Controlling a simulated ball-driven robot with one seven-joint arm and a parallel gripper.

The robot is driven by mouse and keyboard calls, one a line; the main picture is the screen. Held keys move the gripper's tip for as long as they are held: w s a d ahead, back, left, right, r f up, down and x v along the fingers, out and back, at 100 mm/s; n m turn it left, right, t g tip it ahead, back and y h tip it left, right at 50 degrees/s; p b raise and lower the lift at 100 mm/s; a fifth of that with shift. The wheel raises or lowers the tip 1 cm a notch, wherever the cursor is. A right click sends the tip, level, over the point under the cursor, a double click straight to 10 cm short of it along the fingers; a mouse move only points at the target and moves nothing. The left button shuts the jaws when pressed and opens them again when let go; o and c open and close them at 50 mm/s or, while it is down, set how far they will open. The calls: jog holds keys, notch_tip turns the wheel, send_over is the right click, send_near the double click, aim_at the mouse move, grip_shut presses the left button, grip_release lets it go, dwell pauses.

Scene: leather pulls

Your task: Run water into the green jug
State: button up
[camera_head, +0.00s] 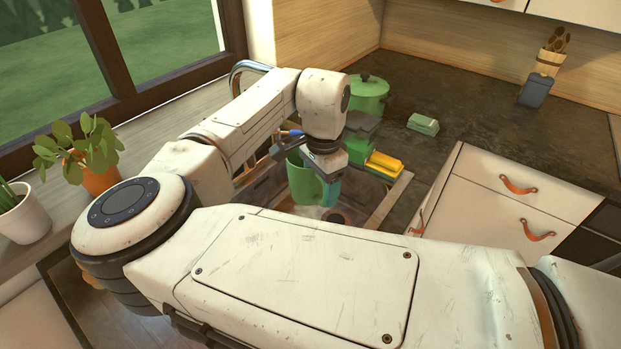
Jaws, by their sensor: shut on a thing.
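The green jug (303,181) is in or over the sink, below my wrist. My gripper (326,165) comes down from above and is shut on the jug at its right upper side. My wrist and fingers hide part of the jug, and its inside is not visible. The curved metal tap (248,68) rises behind my arm at the back left. My arm hides its lower part, and I cannot tell whether water runs.
A green lidded pot (368,95), a green item (360,135), a yellow sponge (384,163) and a green block (423,124) stand close right of my wrist. Potted plants (90,165) line the windowsill. The right-hand dark counter (480,110) is mostly clear.

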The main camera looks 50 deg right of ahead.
jog(key=shift+s, duration=0.1)
jog(key=s+a+p, duration=0.2)
jog(key=s, duration=0.5)
jog(key=shift+a+p, duration=0.2)
jog(key=shift+p, duration=0.2)
